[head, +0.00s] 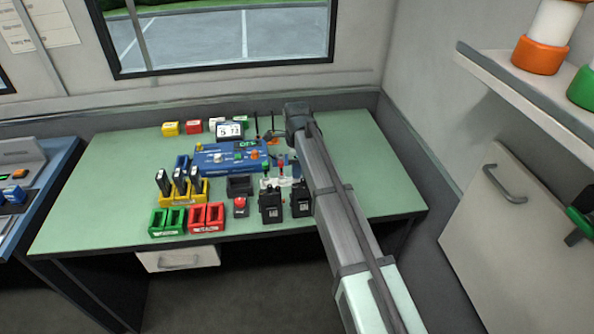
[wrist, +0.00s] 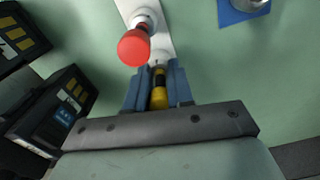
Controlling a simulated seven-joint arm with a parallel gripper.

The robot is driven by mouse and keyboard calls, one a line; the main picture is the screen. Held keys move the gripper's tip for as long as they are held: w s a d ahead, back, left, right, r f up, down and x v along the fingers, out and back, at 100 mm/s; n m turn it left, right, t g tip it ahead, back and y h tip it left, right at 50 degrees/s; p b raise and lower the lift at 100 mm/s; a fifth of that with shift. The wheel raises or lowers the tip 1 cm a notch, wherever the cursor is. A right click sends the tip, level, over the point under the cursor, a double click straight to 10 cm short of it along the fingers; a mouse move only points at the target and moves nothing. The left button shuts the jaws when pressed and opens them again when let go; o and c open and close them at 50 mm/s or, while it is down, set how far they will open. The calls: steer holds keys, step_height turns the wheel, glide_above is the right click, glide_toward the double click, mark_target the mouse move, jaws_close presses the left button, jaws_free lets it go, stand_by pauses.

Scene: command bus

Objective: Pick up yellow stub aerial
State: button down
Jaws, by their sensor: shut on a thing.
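The yellow stub aerial (wrist: 158,98), with a dark band, is between the blue fingers of my gripper (wrist: 159,84) in the wrist view. The fingers are shut on it. Its far end is at or just over a pale strip-shaped stand (wrist: 160,38); I cannot tell whether it still touches the stand. A red-topped aerial (wrist: 134,48) stands on the strip just beyond, to the left of the fingers. In the head view my arm hides the gripper and the yellow aerial.
Black radios (wrist: 60,110) lie close to the left of my gripper; they also stand at the table's front (head: 271,207). A blue unit (head: 222,157), yellow, green and red bins (head: 207,217) and a display (head: 229,131) fill the middle. The table's left part (head: 100,200) is clear.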

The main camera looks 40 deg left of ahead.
steer(key=shift+r, duration=0.15)
step_height(320, 180, up, 8)
steer(key=shift+r, duration=0.2)
steer(key=shift+w+d+r, duration=0.1)
steer(key=shift+r, duration=0.25)
steer(key=s+d+r+n, duration=0.1)
steer(key=s+d+n, duration=0.3)
steer(key=d+n, duration=0.5)
steer(key=s+d+n, duration=0.4)
steer(key=d+n, duration=0.5)
steer(key=d, duration=0.3)
steer(key=shift+s+d+r+n, duration=0.15)
steer(key=shift+s+r+n, duration=0.2)
steer(key=shift+s+n, duration=0.05)
